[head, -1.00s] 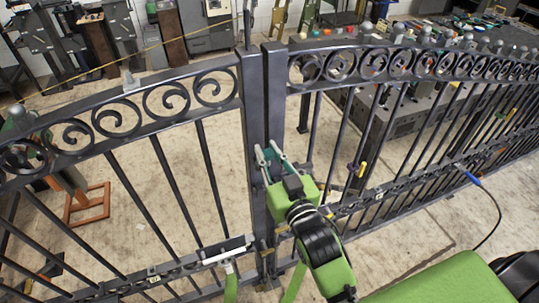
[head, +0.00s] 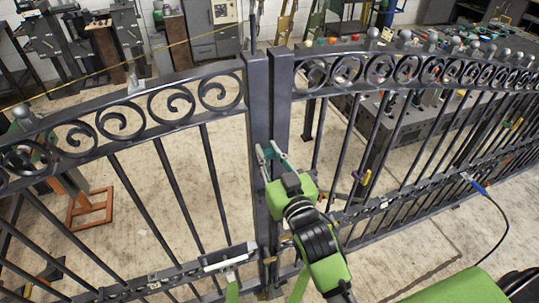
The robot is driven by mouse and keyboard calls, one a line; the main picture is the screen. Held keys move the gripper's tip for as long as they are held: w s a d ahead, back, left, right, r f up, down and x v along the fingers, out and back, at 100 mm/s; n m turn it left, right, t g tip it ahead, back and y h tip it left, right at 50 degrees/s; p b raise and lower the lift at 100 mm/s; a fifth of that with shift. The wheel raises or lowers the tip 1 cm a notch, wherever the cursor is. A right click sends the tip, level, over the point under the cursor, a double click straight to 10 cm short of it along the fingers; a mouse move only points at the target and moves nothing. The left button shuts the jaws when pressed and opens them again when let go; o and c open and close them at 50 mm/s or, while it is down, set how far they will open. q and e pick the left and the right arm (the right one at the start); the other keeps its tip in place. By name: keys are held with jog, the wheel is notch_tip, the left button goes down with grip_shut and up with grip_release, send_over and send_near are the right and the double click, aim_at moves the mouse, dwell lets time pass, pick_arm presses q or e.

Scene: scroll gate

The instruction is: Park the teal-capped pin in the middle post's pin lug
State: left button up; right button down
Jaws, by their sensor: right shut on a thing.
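My right gripper (head: 272,154) is shut at the two dark middle posts, its fingers pointing away from me. A small teal piece, likely the cap of the pin (head: 268,153), shows between its fingers; the pin's shaft cannot be made out. The left post (head: 259,110) and the right post (head: 281,95) stand upright side by side, with the gripper in front of them. I cannot make out the pin lug; the gripper and my arm cover part of the posts. I do not make out my left gripper.
Scrollwork gate panels reach left (head: 120,122) and right (head: 400,68) of the posts. A pale latch bar (head: 229,256) sits low on the left panel. A blue-handled tool (head: 474,184) with a black cable is at the right. A bench (head: 425,115) stands behind the right panel.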

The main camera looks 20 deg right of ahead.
jog(key=shift+w+f+b, duration=0.2)
jog(key=shift+w+b, duration=0.15)
jog(key=shift+w, duration=0.35)
jog(key=shift+w+f+b, duration=0.15)
jog(key=shift+w+b, duration=0.15)
jog(key=shift+w, duration=0.35)
jog(key=shift+f+b, duration=1.35)
jog(key=shift+b, duration=0.15)
jog(key=shift+r, duration=0.1)
jog(key=shift+f+b, duration=0.75)
jog(key=shift+f, duration=0.85)
jog(key=c, duration=1.8)
grip_release()
jog(key=shift+c, duration=0.2)
jog(key=shift+s, duration=0.1)
jog(key=s, duration=1.2)
jog(key=shift+d, duration=0.15)
jog(key=shift+w, duration=0.1)
